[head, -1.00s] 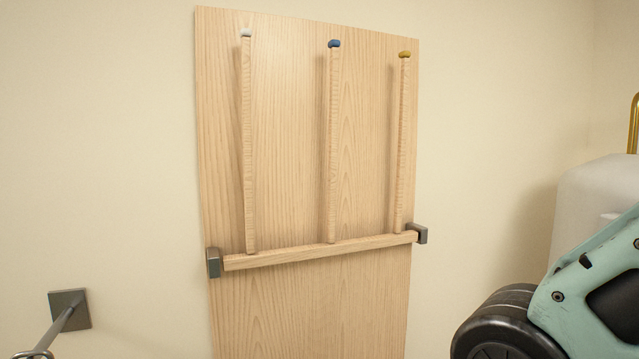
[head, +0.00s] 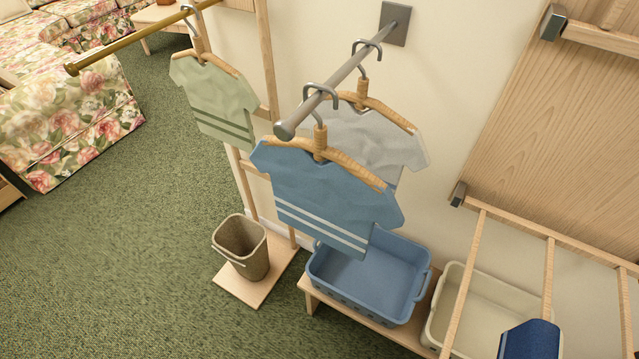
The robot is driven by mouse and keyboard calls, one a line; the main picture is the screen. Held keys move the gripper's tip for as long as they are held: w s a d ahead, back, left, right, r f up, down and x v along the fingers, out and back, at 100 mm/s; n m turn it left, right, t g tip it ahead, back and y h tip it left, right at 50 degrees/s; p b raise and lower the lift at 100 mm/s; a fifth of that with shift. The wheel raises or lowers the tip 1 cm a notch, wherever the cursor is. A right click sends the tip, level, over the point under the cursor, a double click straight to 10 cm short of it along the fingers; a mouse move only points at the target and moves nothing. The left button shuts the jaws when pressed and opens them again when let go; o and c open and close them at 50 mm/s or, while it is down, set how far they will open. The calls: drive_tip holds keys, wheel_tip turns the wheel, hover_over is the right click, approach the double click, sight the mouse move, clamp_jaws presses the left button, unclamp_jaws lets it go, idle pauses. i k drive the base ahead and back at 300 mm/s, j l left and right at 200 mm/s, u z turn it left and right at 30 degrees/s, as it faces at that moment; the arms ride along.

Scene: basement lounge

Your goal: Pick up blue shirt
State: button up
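The blue shirt (head: 325,196) with pale stripes near its hem hangs on a wooden hanger (head: 345,168). The hanger's grey hook (head: 320,92) is over the free end of a grey rod (head: 345,75) that comes out from the wall. A light grey shirt (head: 372,140) hangs behind it on the same rod, partly covered by the blue shirt. My gripper is not in view, so I cannot see whether it is open or shut.
A green shirt (head: 215,98) hangs on a brass rod (head: 130,40) to the left. Below stand a blue basket (head: 395,318), a cream basket (head: 500,300) and a brown bin (head: 240,248). Wooden rods (head: 547,285) stick out at right. Green carpet (head: 120,250) is open at left.

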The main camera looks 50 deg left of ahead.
sight(337, 202)
drive_tip(key=u, duration=1.55)
drive_tip(key=i+j+z, duration=0.1)
drive_tip(key=j+z, duration=0.85)
drive_tip(key=i+l, duration=0.05)
drive_tip(key=i, duration=0.05)
